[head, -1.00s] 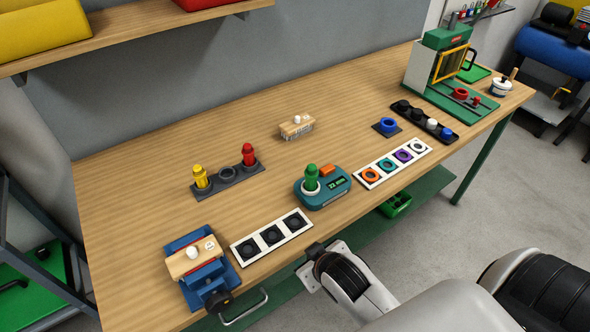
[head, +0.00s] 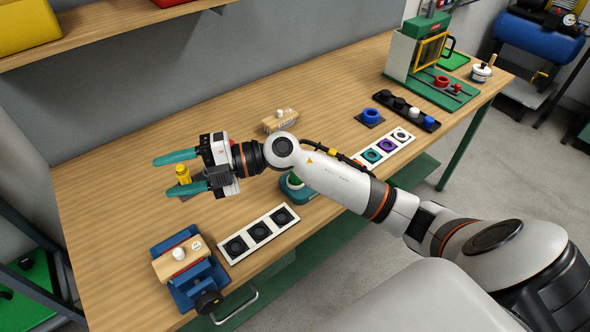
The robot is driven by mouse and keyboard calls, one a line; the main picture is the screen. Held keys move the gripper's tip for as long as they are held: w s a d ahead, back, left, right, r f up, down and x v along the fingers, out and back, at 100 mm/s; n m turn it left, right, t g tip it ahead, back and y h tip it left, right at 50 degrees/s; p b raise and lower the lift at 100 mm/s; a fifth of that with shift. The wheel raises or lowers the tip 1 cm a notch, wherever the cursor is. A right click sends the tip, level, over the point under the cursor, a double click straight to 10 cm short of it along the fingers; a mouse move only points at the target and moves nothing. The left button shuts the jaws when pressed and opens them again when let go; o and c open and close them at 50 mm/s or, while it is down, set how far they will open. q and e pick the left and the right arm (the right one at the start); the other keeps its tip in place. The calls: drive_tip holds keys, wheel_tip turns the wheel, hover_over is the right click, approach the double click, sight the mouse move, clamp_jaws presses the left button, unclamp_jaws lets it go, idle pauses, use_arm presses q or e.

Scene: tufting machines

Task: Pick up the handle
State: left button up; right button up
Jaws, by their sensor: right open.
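My right gripper (head: 163,177) is open, its two teal fingers pointing left over the table. A yellow handle (head: 183,174) shows between the fingers. It stands in a dark holder mostly hidden by the gripper. I cannot tell how far above it the fingers are. The red handle that stood in the same holder is hidden behind my gripper. The green handle is hidden behind my right arm, with only part of its teal display unit (head: 296,190) showing. My left gripper is out of view.
A blue vise with a wooden block (head: 178,256) and a white tray of black rings (head: 260,233) lie in front. A wooden brush (head: 280,122) lies behind my arm. Coloured rings (head: 387,146), a black tray (head: 410,107) and a green press (head: 425,55) stand at right.

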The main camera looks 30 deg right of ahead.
drive_tip(key=w+d+f+n+g+h, duration=0.1)
drive_tip(key=d+f+n+g+h, duration=0.15)
drive_tip(key=d+f+h, duration=0.35)
drive_tip(key=d+m+g+h, duration=0.1)
drive_tip(key=d+h, duration=0.2)
drive_tip(key=d, duration=0.4)
drive_tip(key=w+d+m+g+h, duration=0.1)
drive_tip(key=d+h, duration=0.3)
drive_tip(key=d, duration=0.3)
drive_tip(key=d+m+g+h, duration=0.1)
drive_tip(key=d+m+h, duration=0.1)
drive_tip(key=d, duration=0.5)
drive_tip(key=shift+w+d+r+h, duration=0.15)
drive_tip(key=shift+w+d+h, duration=0.15)
drive_tip(key=shift+h, duration=0.6)
wheel_tip(320, 180, down, 5)
drive_tip(key=shift+f+p, duration=0.15)
drive_tip(key=shift+p, duration=0.85)
drive_tip(key=shift+a+f, duration=0.1)
drive_tip(key=shift+f, duration=0.5)
drive_tip(key=shift+f+p, duration=0.35)
drive_tip(key=shift+p, duration=0.1)
wheel_tip(320, 180, down, 4)
drive_tip(key=shift+a+r+p, duration=0.15)
drive_tip(key=shift+p, duration=0.65)
drive_tip(key=shift+f, duration=0.45)
drive_tip(key=c, duration=1)
